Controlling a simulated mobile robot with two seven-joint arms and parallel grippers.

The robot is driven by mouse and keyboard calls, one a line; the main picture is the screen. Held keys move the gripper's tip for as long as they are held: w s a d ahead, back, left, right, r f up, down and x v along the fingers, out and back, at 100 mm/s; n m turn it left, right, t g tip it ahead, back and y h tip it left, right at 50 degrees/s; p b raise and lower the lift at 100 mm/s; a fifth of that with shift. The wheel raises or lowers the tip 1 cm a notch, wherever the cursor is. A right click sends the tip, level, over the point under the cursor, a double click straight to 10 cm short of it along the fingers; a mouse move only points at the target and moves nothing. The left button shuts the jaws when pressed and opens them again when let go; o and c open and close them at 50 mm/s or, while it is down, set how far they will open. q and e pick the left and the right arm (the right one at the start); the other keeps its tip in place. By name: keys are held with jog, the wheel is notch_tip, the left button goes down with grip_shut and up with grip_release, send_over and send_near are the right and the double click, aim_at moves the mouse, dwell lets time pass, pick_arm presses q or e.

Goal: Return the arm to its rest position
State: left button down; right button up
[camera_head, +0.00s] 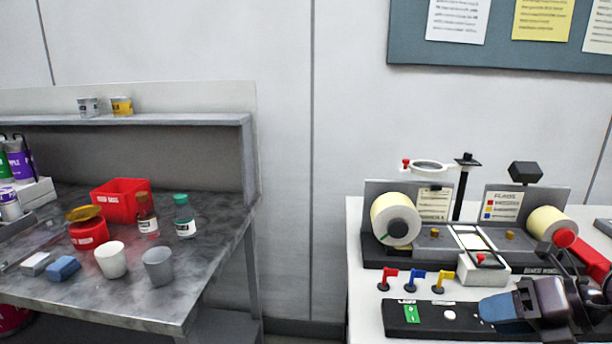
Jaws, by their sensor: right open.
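My right gripper (528,305) shows at the lower right, dark with a blue-grey part. It is open, with nothing visible in it, and hangs in front of the label rewinder (435,252). It covers the right part of the black control panel (418,318). The rewinder carries a cream label roll (393,219) on the left and another roll (549,223) on the right. I cannot tell whether the gripper touches the panel. My left gripper is out of view.
Red, blue and yellow flags (415,278) stand before the rewinder. A red-handled lever (590,258) is close to my right gripper. A grey workbench (205,262) on the left holds cups, bottles and a red bin (121,204). A gap separates the bench from the white table (362,300).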

jog(key=w+a+f+m+t+y, duration=0.2)
jog(key=w+a+f+m+t, duration=0.15)
jog(key=m+t, duration=0.5)
jog(key=s+d+f+m+t+h, duration=0.1)
jog(key=d+f+m+h, duration=0.15)
jog(key=f+m, duration=0.4)
jog(key=s+d+f+m+h, duration=0.1)
jog(key=f+m+h, duration=0.35)
jog(key=m, duration=0.25)
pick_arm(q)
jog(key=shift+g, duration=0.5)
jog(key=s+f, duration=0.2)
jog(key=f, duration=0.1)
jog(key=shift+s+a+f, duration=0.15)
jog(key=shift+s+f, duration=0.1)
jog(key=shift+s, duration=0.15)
pick_arm(e)
jog(key=s+a+f+m+g+h, duration=0.2)
jog(key=s+f+m+g+h, duration=0.2)
jog(key=s+f+m, duration=0.8)
jog(key=s+f, duration=0.6)
jog(key=shift+s+f+m, duration=0.25)
jog(key=shift+m, duration=0.15)
jog(key=shift+d, duration=0.1)
